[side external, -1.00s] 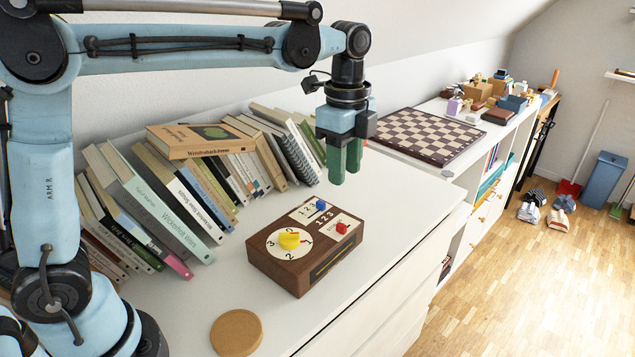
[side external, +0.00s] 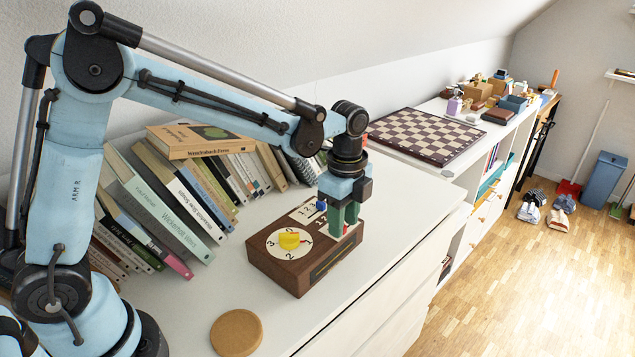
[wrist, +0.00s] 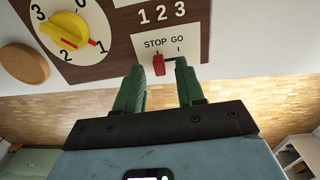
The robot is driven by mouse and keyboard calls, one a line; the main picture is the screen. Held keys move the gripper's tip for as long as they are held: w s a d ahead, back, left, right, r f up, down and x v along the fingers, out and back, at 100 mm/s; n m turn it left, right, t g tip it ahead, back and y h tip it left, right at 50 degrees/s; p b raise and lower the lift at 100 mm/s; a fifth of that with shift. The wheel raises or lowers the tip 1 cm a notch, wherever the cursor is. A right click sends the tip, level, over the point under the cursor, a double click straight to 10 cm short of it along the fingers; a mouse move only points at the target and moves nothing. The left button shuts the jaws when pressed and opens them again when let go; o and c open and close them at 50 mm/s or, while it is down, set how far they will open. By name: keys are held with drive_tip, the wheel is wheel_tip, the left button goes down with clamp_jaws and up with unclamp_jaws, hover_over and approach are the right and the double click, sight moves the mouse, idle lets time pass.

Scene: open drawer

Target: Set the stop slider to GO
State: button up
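The wooden control box (side external: 290,283) sits on the white cabinet top. In the wrist view, the red stop slider (wrist: 158,65) is below the word STOP, at the left end of its short slot, with GO to its right. My gripper (side external: 343,230) is lowered over the right part of the box. In the wrist view, its green fingers (wrist: 160,70) are open and apart, with the red slider between their tips, closer to the left finger. Contact cannot be told. In the side view the fingers hide most of the slider's panel.
The box also carries a yellow dial (side external: 289,240) and a blue slider (side external: 321,205) close to my gripper. A round cork coaster (side external: 237,333) lies in front. Leaning books (side external: 165,205) stand behind left. A chessboard (side external: 427,135) lies farther back.

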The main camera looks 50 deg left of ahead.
drive_tip(key=shift+f, duration=0.25)
clamp_jaws()
